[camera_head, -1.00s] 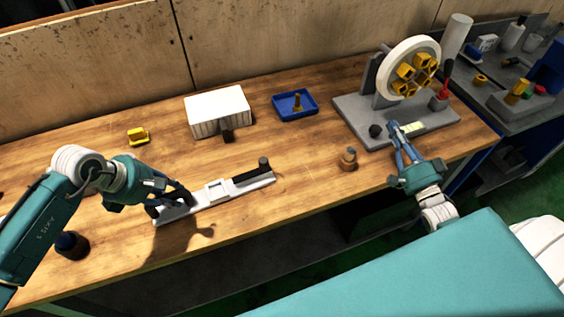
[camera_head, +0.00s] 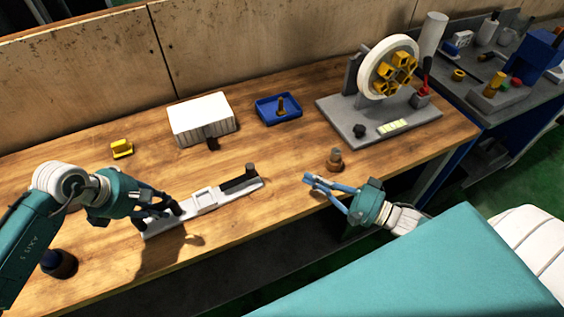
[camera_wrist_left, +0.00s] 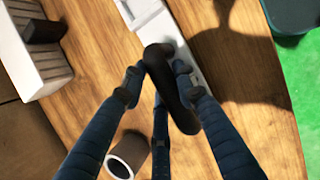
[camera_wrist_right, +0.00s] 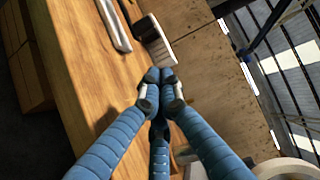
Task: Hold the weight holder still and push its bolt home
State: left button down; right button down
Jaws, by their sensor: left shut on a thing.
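A long pale grey bar (camera_head: 205,205), seemingly the weight holder, lies near the table's front edge. It has a white block (camera_head: 204,198) mid-length and a dark piece with an upright black knob (camera_head: 250,170) at its right end, possibly the bolt. My left gripper (camera_head: 160,211) is at the bar's left end, shut on a dark elongated part (camera_wrist_left: 165,70) that shows between its fingers in the left wrist view. My right gripper (camera_head: 310,181) is right of the bar, apart from it, low near the front edge. Its fingertips (camera_wrist_right: 161,80) meet with nothing visible between them.
A brown knobbed piece (camera_head: 334,160) stands just behind my right gripper. A grey base with a wheel (camera_head: 390,68), a blue tray (camera_head: 265,117), a white box (camera_head: 203,120) and a yellow piece (camera_head: 121,148) are further back. A dark cylinder (camera_head: 60,263) stands front left.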

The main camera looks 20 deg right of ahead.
jog(key=x, duration=0.9)
jog(key=shift+w+a+r, duration=0.1)
jog(key=shift+w+a, duration=0.1)
jog(key=shift+w, duration=0.1)
jog(key=a, duration=0.3)
jog(key=shift+w+a, duration=0.1)
jog(key=shift+w, duration=0.2)
jog(key=shift+a, duration=0.35)
jog(key=shift+a, duration=0.1)
